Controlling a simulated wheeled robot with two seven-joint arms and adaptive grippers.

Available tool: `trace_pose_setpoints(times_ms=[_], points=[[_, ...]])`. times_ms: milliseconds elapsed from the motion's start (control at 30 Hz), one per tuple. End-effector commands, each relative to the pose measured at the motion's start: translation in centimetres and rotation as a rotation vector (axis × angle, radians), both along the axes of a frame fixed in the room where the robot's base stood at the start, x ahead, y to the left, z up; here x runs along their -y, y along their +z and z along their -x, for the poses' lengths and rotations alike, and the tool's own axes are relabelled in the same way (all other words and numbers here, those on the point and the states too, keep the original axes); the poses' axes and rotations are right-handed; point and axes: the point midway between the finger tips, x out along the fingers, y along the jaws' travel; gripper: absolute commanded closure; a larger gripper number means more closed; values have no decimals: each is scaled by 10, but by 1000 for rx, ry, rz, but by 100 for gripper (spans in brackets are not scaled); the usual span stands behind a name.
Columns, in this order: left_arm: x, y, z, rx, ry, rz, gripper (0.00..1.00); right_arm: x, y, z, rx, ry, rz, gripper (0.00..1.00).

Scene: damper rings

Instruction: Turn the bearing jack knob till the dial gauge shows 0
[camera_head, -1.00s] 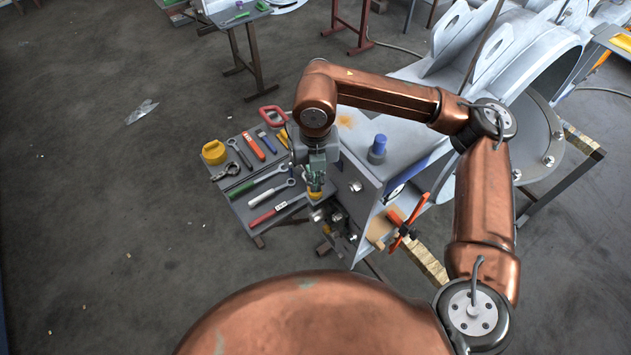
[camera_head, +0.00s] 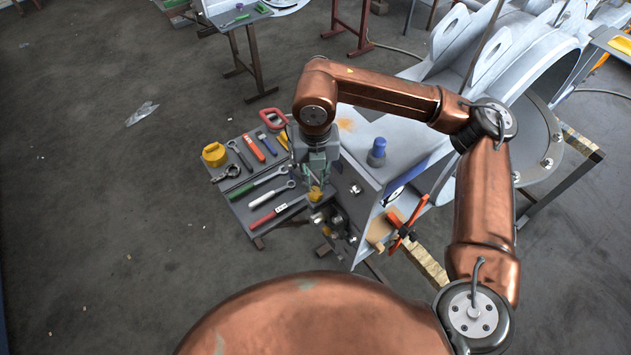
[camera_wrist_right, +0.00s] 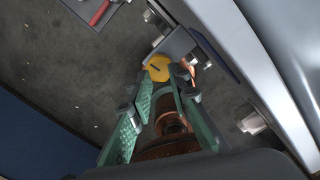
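The yellow knob (camera_head: 316,194) sits at the near left side of the grey housing, low beside the tool table. In the right wrist view the yellow knob (camera_wrist_right: 158,68) shows a short dark mark on its face. My right gripper (camera_head: 316,183) points down over it. In the wrist view its green fingers (camera_wrist_right: 163,78) stand on either side of the knob with their tips close to it; whether both tips press on it I cannot tell. I can make out no readable dial gauge face in either view. My left gripper is not in view.
A grey tool table (camera_head: 245,207) with wrenches, a hammer and a yellow round item (camera_head: 214,154) stands left of the gripper. The grey housing (camera_head: 365,135) carries a blue-capped part (camera_head: 377,151). Open floor lies left.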

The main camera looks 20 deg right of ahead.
Motion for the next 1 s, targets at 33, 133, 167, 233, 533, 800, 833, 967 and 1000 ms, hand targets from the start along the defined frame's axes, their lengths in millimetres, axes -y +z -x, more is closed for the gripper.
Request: trace_pose_setpoints(times_ms=[33,133,167,233,533,800,833,967,1000], points=[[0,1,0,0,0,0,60,0,3,0,1,0,0,83],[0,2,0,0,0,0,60,0,5,0,0,0,0,83],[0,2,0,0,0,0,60,0,5,0,0,0,0,83],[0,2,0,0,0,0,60,0,5,0,0,0,0,83],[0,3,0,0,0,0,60,0,8,0,0,0,0,83],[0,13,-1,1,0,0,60,0,31,0,1,0,1,83],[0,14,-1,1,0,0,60,0,34,0,1,0,1,83],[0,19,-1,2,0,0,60,0,46,0,1,-1,0,83],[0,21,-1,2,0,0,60,0,50,0,1,0,0,83]])
